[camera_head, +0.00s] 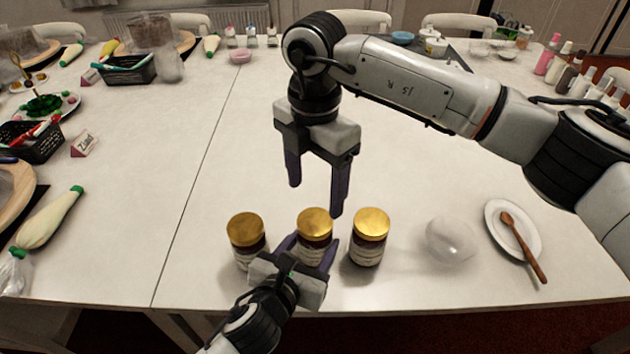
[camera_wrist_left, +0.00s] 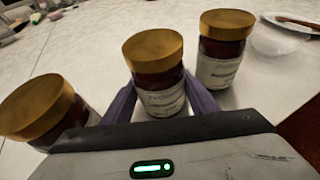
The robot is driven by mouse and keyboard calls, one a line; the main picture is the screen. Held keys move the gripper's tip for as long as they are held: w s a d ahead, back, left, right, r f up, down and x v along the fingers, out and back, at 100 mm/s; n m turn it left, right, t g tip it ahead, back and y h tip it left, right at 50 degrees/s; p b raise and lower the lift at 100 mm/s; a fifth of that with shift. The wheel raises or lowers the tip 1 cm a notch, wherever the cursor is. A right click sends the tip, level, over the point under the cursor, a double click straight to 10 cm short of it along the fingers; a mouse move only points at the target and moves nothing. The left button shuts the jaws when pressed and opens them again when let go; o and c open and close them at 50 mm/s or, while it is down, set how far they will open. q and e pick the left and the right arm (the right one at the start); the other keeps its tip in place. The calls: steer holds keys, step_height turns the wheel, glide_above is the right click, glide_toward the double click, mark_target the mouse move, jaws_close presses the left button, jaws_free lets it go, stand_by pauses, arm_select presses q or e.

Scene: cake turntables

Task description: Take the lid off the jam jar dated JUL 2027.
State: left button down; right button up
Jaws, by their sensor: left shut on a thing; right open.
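Three jam jars with gold lids and white labels stand in a row near the front of the table: the left jar (camera_head: 246,238), the middle jar (camera_head: 314,236) and the right jar (camera_head: 369,237). The label print is too small to read the dates. My left gripper (camera_head: 310,255) is shut on the middle jar's body, below its lid; the wrist view shows the purple fingers on both sides of that jar (camera_wrist_left: 157,75). All three lids are on. My right gripper (camera_head: 314,195) is open and empty, pointing down above and behind the middle jar.
A clear bowl-like thing (camera_head: 450,239) and a white plate (camera_head: 497,217) with a wooden spoon (camera_head: 524,246) lie to the right. A piping bag (camera_head: 50,218) and black baskets are at the left. The table behind the jars is mostly clear.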

mark_target(315, 221)
step_height(315, 221, down, 7)
steer(key=shift+f, duration=0.15)
stand_by(0.4)
